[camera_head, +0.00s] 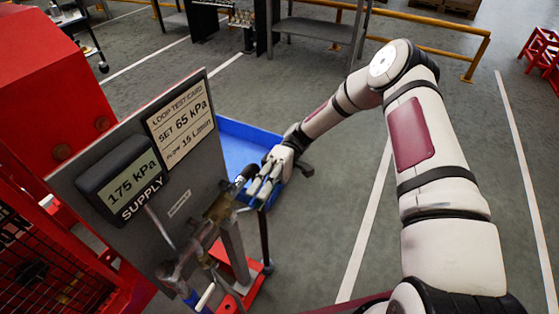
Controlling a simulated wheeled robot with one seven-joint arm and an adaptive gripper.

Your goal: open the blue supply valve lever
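A small blue part (191,297), possibly the blue supply valve lever, shows low on the pipework below the grey panel. I cannot make out its full shape or its angle. The brass-coloured valve body and pipes (220,207) stand in front of the panel's right edge. My gripper (254,193) points down and left, just right of this pipework. A dark rounded part (246,173) lies close to its fingers; I cannot tell whether they touch it. The finger gap is too small and overlapped to read.
The grey panel (90,182) carries a supply display (126,180) reading 175 kPa and a loop test card (180,118) reading SET 65 kPa. A blue tray (236,150) lies behind my gripper. Red machinery (60,85) fills the left.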

